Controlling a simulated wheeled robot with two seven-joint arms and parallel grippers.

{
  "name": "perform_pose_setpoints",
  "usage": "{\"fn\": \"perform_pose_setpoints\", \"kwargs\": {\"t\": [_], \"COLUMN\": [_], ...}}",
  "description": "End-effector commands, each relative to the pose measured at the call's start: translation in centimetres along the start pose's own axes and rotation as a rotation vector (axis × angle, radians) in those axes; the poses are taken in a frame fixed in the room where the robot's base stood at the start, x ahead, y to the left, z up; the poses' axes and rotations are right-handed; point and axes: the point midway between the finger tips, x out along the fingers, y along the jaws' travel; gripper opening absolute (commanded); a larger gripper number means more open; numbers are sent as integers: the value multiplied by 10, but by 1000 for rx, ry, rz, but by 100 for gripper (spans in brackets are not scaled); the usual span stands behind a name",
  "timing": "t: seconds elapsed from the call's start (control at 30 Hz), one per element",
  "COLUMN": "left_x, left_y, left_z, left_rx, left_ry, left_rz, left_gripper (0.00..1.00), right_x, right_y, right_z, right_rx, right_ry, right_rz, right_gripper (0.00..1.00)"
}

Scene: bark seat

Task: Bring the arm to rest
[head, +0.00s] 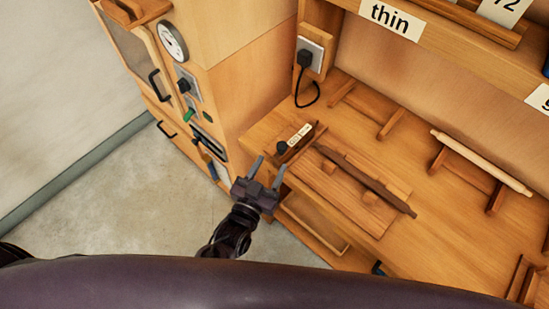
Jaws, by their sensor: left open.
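My left gripper (267,170) is open, with its two fingers spread and nothing between them. It is over the left front edge of the wooden bench (262,133), and its arm comes up from the bottom of the head view. A dark brown rod (362,178) lies on a wooden board just right of the gripper, apart from it. A small holder with a light labelled piece (300,134) stands on the bench just beyond the fingertips. My right gripper is out of view.
A wooden cabinet (235,95) with a gauge (172,41) and switches stands close on the left. A pale rod (481,161) rests on wooden supports at the right. A plug with a black cable (305,60) is at the back. Open floor (120,205) lies at the left.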

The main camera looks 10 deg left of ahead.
Motion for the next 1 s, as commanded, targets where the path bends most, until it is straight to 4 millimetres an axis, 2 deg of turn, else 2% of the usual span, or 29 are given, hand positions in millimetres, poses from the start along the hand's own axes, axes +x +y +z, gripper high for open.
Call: {"fn": "perform_pose_setpoints", "kwargs": {"t": [0.57,0.67,0.77,0.87,1.0], "left_x": [-4,-4,-9,-22,-60], "left_y": [0,0,-2,-6,-16], "left_z": [-1,6,37,94,193], "left_rx": [1,1,3,7,6], "left_ry": [0,-14,-84,-217,-467], "left_rz": [0,0,4,9,10], "left_gripper": [48,48,48,48,48], "right_x": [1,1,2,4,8], "right_y": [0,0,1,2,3], "right_z": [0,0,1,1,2], "right_rx": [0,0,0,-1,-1], "right_ry": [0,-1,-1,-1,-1], "right_rz": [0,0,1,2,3], "right_gripper": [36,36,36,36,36]}}
